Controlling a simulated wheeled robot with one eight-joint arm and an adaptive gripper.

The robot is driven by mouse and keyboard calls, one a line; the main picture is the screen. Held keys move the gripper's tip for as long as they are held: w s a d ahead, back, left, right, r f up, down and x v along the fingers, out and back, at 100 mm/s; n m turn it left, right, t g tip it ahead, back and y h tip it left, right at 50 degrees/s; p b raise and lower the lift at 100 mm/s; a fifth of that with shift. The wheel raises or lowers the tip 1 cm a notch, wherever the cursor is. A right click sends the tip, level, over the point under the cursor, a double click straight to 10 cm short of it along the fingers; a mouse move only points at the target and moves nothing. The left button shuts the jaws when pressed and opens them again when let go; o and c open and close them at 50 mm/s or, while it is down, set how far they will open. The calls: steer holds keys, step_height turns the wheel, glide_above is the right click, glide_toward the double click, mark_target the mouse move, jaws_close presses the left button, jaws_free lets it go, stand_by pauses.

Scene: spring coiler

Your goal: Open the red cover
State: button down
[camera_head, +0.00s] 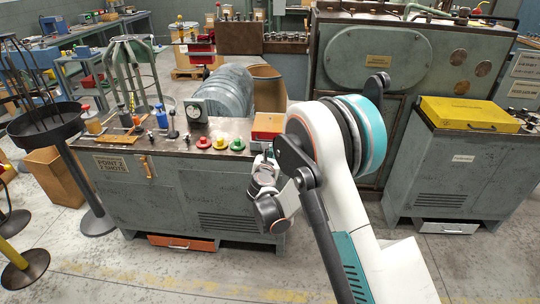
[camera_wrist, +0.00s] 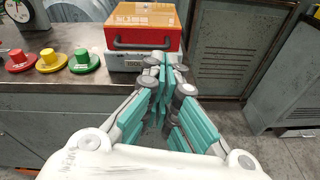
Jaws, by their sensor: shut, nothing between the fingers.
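The red cover (camera_head: 267,122) sits on the right end of the grey machine's top, partly hidden by my arm in the head view. In the wrist view the red cover (camera_wrist: 125,37) lies closed on a light grey base (camera_wrist: 125,60), with an orange labelled top and a dark bar handle (camera_wrist: 128,46) on its front. My gripper (camera_wrist: 166,68) is shut and empty. Its teal fingers reach toward the cover's front and overlap the handle's right end in the picture; I cannot tell whether they touch. In the head view my gripper (camera_head: 264,165) is by the machine's front edge.
Red (camera_wrist: 16,61), yellow (camera_wrist: 50,61) and green (camera_wrist: 83,62) buttons stand left of the cover, with a dial gauge (camera_head: 194,110) beyond. A yellow case (camera_head: 468,113) lies on a cabinet at right. Grey cabinet doors (camera_wrist: 232,50) stand right of the cover.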

step_height(320, 180, down, 4)
steer(key=a+n, duration=0.2)
steer(key=b+x, duration=0.3)
steer(key=x, duration=0.6)
steer(key=shift+w+a+n+y+b, duration=0.25)
steer(key=shift+w+n+y+b, duration=0.05)
steer(key=shift+w+b, duration=0.1)
steer(key=shift+r, duration=0.2)
steer(key=shift+s+r+g+p, duration=0.15)
steer(key=shift+r+g+p, duration=0.15)
steer(key=shift+r+p, duration=0.2)
